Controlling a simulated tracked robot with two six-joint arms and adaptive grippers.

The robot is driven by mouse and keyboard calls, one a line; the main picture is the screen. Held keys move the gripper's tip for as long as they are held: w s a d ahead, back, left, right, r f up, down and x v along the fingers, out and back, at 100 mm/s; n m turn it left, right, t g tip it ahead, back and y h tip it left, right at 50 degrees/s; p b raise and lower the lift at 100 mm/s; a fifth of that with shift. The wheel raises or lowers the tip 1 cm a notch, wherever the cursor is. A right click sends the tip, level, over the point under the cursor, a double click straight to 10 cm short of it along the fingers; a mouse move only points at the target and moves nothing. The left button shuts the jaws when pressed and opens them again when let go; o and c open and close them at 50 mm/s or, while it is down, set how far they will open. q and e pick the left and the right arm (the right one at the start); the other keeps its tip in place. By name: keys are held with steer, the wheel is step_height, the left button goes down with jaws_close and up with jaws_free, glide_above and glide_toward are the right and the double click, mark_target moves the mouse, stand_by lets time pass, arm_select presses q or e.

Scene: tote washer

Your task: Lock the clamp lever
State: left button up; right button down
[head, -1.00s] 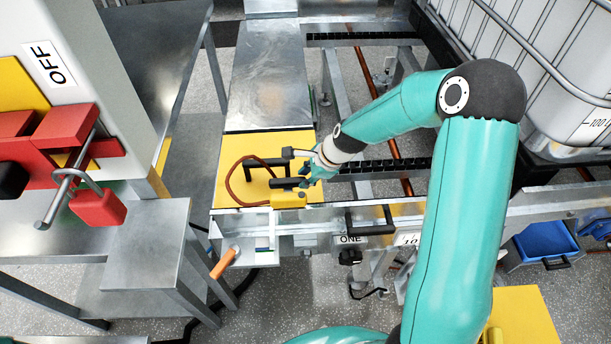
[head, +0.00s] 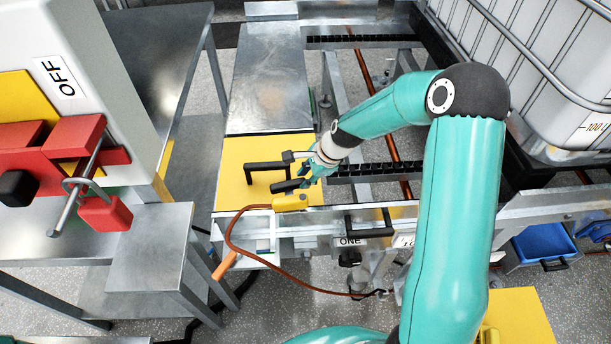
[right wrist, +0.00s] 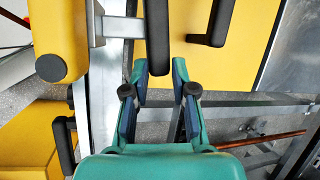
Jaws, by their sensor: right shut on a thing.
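The clamp lever appears to be the black bar (head: 286,186) on the yellow-topped plate (head: 238,185) in the head view. In the right wrist view the black bar (right wrist: 157,35) reaches down to the fingertips. My right gripper (head: 308,178) is shut on the bar's end; in the right wrist view its fingers (right wrist: 160,78) stand on either side of it. The gripper hides part of the bar and its mount in the head view. My left gripper is not in view.
A black U-shaped handle (head: 265,168) stands behind the bar. A yellow block (head: 291,203) sits in front, with a brown cable (head: 250,257) hanging over the front edge. Another black handle (head: 369,231) is on the front rail. A red lockout (head: 105,213) is at left.

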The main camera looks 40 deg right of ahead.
steer(key=shift+w+d+r+n+g+p, duration=0.1)
steer(key=shift+w+n+g+p, duration=0.15)
steer(key=shift+n+p, duration=0.25)
steer(key=shift+w+d+r+n+g+p, duration=0.15)
steer(key=shift+w+n+p, duration=0.15)
steer(key=shift+n, duration=0.4)
steer(key=shift+w+a+r+n+g+h+p, duration=0.2)
steer(key=shift+w+n+g, duration=0.45)
steer(key=shift+n, duration=1.05)
steer(key=shift+w+a+f+n+g+h+p, duration=0.25)
steer(key=shift+w+n+g, duration=0.4)
steer(key=shift+n, duration=1.05)
steer(key=shift+w+a+r+n+g+h+p, duration=0.1)
steer(key=shift+w+a+r+n+g, duration=0.4)
steer(key=shift+n, duration=1.2)
steer(key=shift+w+d+f, duration=0.2)
steer(key=c, duration=1)
jaws_free()
steer(key=shift+o, duration=0.2)
